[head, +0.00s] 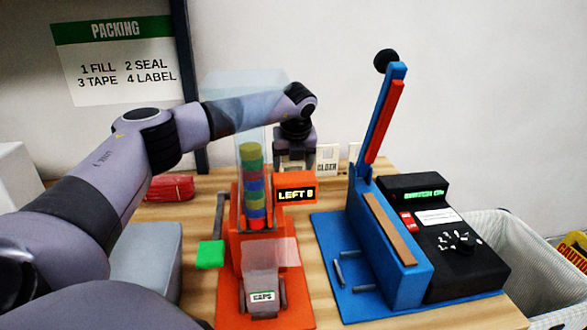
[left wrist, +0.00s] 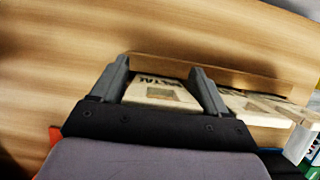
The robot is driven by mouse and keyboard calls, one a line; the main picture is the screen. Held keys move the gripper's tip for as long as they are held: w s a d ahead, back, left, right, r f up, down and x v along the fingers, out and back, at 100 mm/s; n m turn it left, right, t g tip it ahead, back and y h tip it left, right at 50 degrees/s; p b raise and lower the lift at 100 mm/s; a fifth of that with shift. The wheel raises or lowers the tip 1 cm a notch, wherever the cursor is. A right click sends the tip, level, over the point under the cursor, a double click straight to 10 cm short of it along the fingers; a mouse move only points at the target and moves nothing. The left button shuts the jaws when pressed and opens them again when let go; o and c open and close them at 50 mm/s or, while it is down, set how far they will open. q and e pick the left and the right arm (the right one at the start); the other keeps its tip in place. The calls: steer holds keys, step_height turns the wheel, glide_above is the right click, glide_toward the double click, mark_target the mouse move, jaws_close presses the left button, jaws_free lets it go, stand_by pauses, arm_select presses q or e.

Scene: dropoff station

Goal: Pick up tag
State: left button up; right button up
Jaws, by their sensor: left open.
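Several pale tags with printed labels stand in a row at the back of the table. One tag (left wrist: 162,93) shows between the fingers of my left gripper (left wrist: 160,68) in the left wrist view, and other tags (left wrist: 255,108) stand to its right. The fingers are open, one on each side of the tag; I cannot tell whether they touch it. In the head view my left gripper (head: 296,166) points down behind the orange dispenser, in front of a pale tag (head: 327,160) partly reading "OLDER". My right gripper is not in view.
An orange dispenser (head: 293,312) with a clear tube of coloured discs stands in front of the gripper. A blue lever press (head: 405,285) and a black device (head: 465,262) stand right. A red bundle (head: 170,188) lies left. A white bin (head: 535,270) is at far right.

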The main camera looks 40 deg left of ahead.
arm_select(q)
steer(key=c, duration=0.7)
steer(key=shift+r, duration=0.1)
step_height(320, 180, up, 20)
steer(key=p, duration=1.1)
